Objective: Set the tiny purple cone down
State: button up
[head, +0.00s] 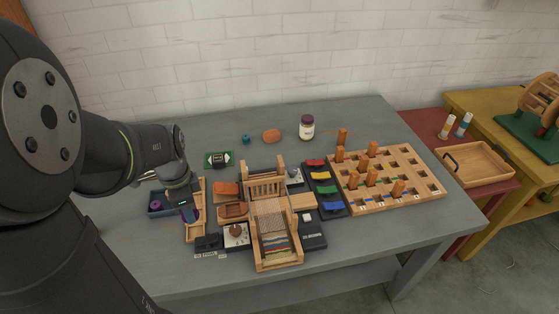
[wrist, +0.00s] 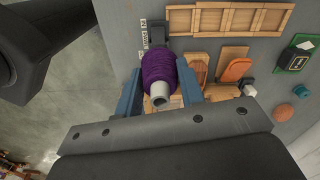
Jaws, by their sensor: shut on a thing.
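The purple cone (wrist: 159,72) of wound yarn sits between the blue fingers of my gripper (wrist: 160,92) in the wrist view, with its pale tube end towards the camera. My gripper is shut on it. I cannot tell whether the cone touches anything below.
A wooden loom (head: 272,222) stands right of my gripper, with orange-topped shuttles (head: 227,190) between. A pegboard (head: 425,183) with orange pegs and a dark tray (head: 325,187) of coloured skeins lie farther right. A jar (head: 307,128) stands at the back. The table's front left is bare.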

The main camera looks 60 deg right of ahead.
jog(key=r, duration=0.2)
jog(key=shift+w+d+r, duration=0.1)
jog(key=shift+d+r, duration=0.25)
jog(key=shift+r, duration=0.05)
jog(key=d+r+m, duration=0.1)
jog(key=d+r, duration=0.1)
jog(key=d, duration=2)
jog(key=s+d+f+m, duration=0.1)
jog(key=s+d, duration=0.5)
jog(key=d, duration=0.4)
jog(key=s+d+f, duration=0.1)
jog(key=s+d, duration=0.6)
jog(key=d, duration=0.3)
jog(key=w+f, duration=0.3)
jog(key=f, duration=0.1)
jog(key=w+d+f, duration=0.1)
jog(key=w+f, duration=0.3)
jog(key=w+d+f, duration=0.1)
jog(key=w+f, duration=0.2)
jog(key=shift+w+d+f, duration=0.15)
jog(key=shift+w+f, duration=0.55)
jog(key=shift+w, duration=0.15)
jog(key=shift+f, duration=1.95)
